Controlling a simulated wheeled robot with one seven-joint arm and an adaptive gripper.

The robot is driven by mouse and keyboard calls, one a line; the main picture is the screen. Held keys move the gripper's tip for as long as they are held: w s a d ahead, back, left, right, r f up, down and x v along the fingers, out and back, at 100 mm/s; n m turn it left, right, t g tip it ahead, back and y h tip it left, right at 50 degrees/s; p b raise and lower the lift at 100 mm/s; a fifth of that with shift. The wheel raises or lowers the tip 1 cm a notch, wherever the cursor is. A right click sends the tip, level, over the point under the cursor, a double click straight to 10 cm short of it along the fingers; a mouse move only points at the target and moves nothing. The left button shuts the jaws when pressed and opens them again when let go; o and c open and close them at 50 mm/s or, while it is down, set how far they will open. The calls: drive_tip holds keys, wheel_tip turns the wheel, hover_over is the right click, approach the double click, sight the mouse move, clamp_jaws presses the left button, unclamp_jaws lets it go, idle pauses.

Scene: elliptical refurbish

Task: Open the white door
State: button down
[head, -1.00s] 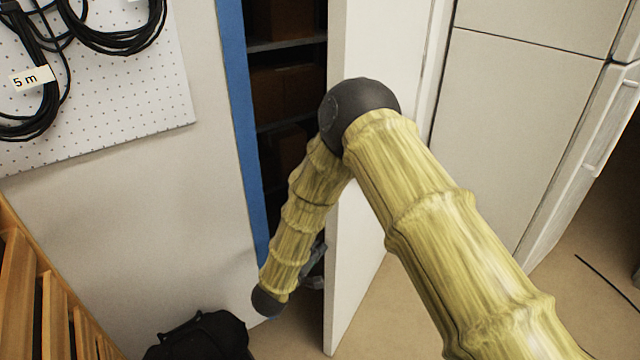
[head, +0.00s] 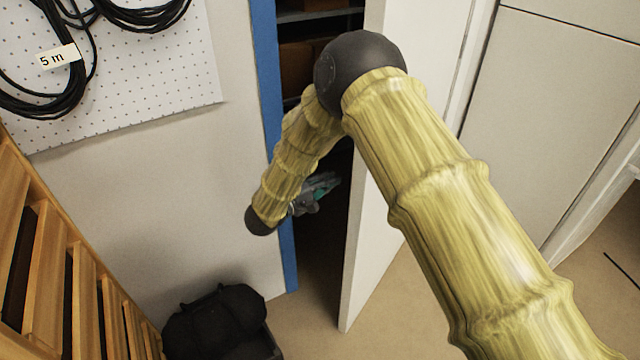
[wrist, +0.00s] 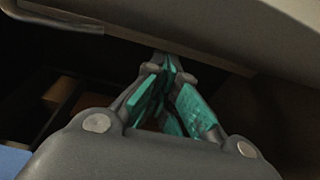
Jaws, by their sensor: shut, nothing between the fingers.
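The white door (head: 384,232) stands partly open in the head view, with a dark gap between its free edge and the blue door frame (head: 268,85). My gripper (head: 328,182) is in that gap, inside the line of the frame and close to the door's inner side. Its teal fingers show in the wrist view (wrist: 172,78), with their tips together and nothing held. In the wrist view a pale surface, likely the door (wrist: 240,32), crosses above the fingertips. I cannot tell whether the fingers touch it. My arm covers part of the door in the head view.
Dark shelves with brown boxes (head: 308,62) are behind the opening. A black bag (head: 215,322) lies on the floor at the lower middle. A wooden slatted piece (head: 52,255) stands at left. A pegboard with black cables (head: 150,90) hangs on the wall.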

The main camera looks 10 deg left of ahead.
drive_tip(key=shift+w+d+p, duration=0.15)
drive_tip(key=shift+d+p, duration=0.25)
drive_tip(key=shift+d, duration=1.1)
drive_tip(key=shift+w+d+p, duration=0.1)
drive_tip(key=shift+d+p, duration=0.25)
drive_tip(key=shift+d, duration=1.1)
